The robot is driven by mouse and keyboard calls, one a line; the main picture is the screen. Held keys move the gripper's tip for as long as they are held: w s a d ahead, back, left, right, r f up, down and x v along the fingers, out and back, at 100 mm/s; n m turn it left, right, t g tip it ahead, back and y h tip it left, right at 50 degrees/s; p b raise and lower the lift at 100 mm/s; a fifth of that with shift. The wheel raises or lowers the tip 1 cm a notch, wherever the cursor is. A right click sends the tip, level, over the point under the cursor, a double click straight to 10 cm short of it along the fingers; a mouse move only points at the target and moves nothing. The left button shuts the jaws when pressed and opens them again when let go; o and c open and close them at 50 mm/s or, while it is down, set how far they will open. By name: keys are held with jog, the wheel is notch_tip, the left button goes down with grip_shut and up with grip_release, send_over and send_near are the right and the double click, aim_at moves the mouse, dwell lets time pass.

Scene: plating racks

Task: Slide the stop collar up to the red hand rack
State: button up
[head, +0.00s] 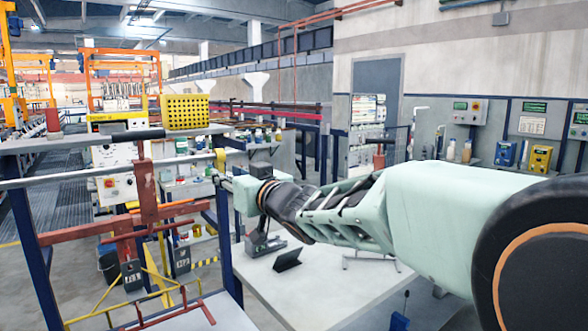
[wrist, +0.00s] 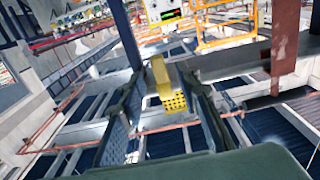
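A yellow stop collar (head: 220,159) sits near the right end of a pale horizontal rail (head: 185,163). The red hand rack (head: 146,192) hangs on the rail to its left, with bare rail between them. In the wrist view the collar (wrist: 160,74) shows between my fingertips, and the red rack (wrist: 285,50) stands at the right on the same rail (wrist: 225,66). My gripper (head: 223,182) reaches in from the right, close to the collar. It also shows in the wrist view (wrist: 164,92), its dark fingers spread on either side of the collar. Contact cannot be told.
A perforated yellow basket (head: 186,112) shows behind the rail. A grey table (head: 290,293) with a dark stand lies below my arm. A blue post (head: 226,240) rises near my gripper. Panels and bottles line the right wall.

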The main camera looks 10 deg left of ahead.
aim_at(221, 171)
jog(key=shift+p+x, duration=0.35)
jog(key=shift+x, duration=2.45)
grip_shut()
